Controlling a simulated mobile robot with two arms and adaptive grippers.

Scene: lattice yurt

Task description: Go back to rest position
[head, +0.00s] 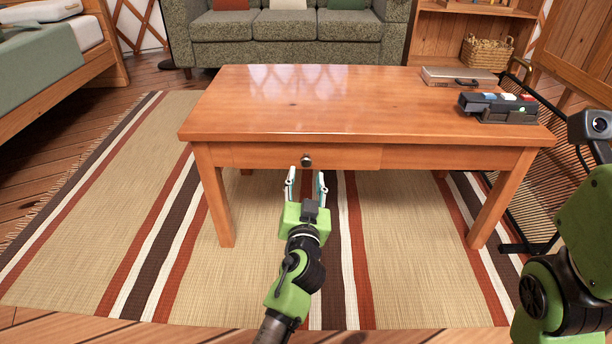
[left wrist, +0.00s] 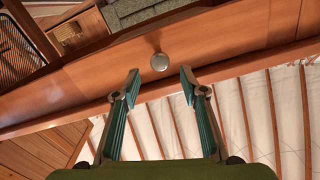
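My left gripper (head: 306,184) is in front of the wooden table (head: 310,100), just below the round drawer knob (head: 306,160). Its two fingers are spread apart with nothing between them; the left wrist view also shows the open fingers (left wrist: 160,85) and the knob (left wrist: 159,62) beyond their tips, apart from them. The drawer front (head: 260,155) looks flush with the table apron. My right arm (head: 565,270) shows at the right edge of the head view; its gripper is not visible.
A striped rug (head: 110,210) lies under the table. On the tabletop's right are a dark device (head: 497,108) with coloured parts and a flat grey case (head: 455,75). A sofa (head: 290,35) stands behind, a bed (head: 50,70) at left, and a dark mesh rack (head: 540,190) at right.

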